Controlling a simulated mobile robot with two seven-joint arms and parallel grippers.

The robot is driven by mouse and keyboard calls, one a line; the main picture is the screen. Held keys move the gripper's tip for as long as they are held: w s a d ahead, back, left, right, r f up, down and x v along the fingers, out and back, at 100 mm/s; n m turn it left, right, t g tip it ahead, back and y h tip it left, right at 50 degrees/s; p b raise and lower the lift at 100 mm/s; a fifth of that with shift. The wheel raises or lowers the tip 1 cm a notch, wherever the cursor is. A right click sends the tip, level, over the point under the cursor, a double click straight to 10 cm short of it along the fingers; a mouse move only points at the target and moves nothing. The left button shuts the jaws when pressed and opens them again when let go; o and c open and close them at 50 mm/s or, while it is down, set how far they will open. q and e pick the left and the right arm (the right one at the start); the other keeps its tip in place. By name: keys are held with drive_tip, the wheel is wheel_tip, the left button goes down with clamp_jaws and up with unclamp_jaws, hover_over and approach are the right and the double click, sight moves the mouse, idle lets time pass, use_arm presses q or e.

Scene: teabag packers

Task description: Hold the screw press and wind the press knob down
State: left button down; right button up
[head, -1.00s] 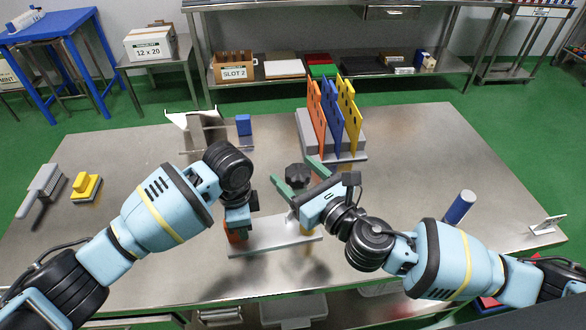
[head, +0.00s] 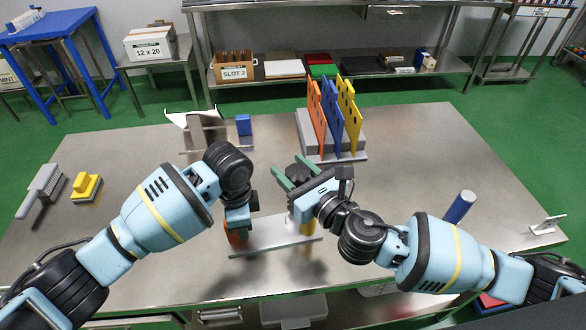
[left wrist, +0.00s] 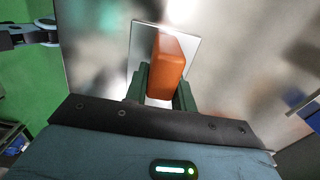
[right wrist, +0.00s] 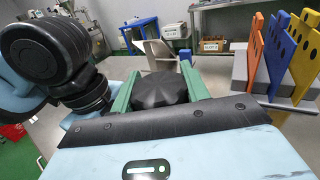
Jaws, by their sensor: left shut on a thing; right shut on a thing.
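The screw press stands near the front middle of the steel table, its pale base plate (head: 270,238) lying flat. Its orange grip (head: 236,238) is at the left end, partly covered by my left arm. In the left wrist view, my left gripper (left wrist: 161,88) is shut on the orange grip (left wrist: 168,62), one finger on each side. In the right wrist view, my right gripper (right wrist: 160,82) is shut on the black lobed press knob (right wrist: 158,93), which sits between the green fingers. In the head view the screw below the knob is hidden by my right gripper.
Orange, blue and yellow panels (head: 333,115) stand in a grey rack behind the press. A blue cylinder (head: 459,207) lies at the right. A brush (head: 40,190) and a yellow-handled block (head: 86,187) lie at the left. The table between press and cylinder is partly filled by my right arm.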

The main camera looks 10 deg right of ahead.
drive_tip(key=shift+h, duration=0.3)
drive_tip(key=m+t+h, duration=0.1)
drive_tip(key=m+h, duration=0.1)
drive_tip(key=m+t+h, duration=0.1)
drive_tip(key=m+h, duration=0.1)
drive_tip(key=h, duration=0.1)
drive_tip(key=shift+w+d, duration=0.1)
drive_tip(key=shift+d, duration=0.1)
drive_tip(key=shift+d+m+h, duration=0.2)
drive_tip(key=shift+m+h, duration=0.65)
drive_tip(key=shift+h, duration=0.55)
drive_tip(key=shift+d+m+h, duration=0.15)
drive_tip(key=shift+m+h, duration=0.7)
drive_tip(key=shift+h, duration=0.55)
drive_tip(key=o, duration=1)
drive_tip(key=s, duration=0.4)
drive_tip(key=s+a, duration=0.1)
drive_tip(key=s, duration=0.3)
drive_tip(key=s+a, duration=0.1)
drive_tip(key=s, duration=0.2)
drive_tip(key=shift+s, duration=0.4)
